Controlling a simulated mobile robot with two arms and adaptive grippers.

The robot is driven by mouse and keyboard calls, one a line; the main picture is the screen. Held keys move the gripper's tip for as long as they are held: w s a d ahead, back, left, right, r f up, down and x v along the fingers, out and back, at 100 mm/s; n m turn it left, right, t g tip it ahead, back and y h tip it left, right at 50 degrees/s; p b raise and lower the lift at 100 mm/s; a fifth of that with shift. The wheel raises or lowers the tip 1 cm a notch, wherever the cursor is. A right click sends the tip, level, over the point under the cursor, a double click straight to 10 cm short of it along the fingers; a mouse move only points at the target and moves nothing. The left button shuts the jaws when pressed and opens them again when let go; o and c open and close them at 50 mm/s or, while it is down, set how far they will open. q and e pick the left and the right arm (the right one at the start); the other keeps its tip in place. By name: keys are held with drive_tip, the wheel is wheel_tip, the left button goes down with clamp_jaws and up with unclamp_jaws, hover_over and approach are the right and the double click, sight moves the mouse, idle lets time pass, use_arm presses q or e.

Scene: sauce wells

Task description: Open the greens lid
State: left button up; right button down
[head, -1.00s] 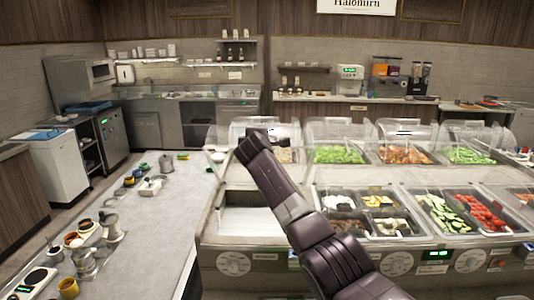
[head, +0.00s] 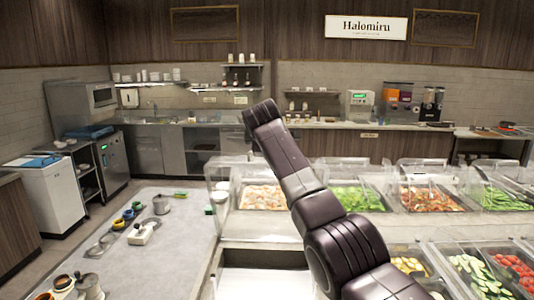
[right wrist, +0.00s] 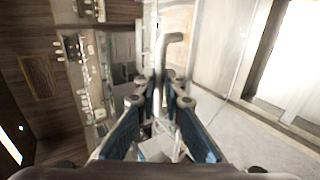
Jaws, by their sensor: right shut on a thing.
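Chopped greens (head: 357,198) lie in a back-row well in the head view, partly behind my right arm. A clear curved lid (head: 352,170) is above them; I cannot tell its exact angle. A second well of green food (head: 508,197) is at the far right. In the right wrist view my right gripper (right wrist: 158,92) is shut on a grey bent bar (right wrist: 160,60), which looks like a lid handle. The bar's lid is not clear there. My left gripper is not in view.
Wells of orange-red food (head: 262,198) and red-brown food (head: 430,199) flank the greens. Cut vegetables (head: 480,275) fill the front row.

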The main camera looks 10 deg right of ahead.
idle(0.4)
drive_tip(key=c, duration=2.3)
unclamp_jaws()
drive_tip(key=shift+s+r, duration=0.1)
drive_tip(key=shift+s+r, duration=0.1)
drive_tip(key=v, duration=1.1)
drive_tip(key=shift+s+a+r, duration=0.1)
drive_tip(key=shift+s+r, duration=0.15)
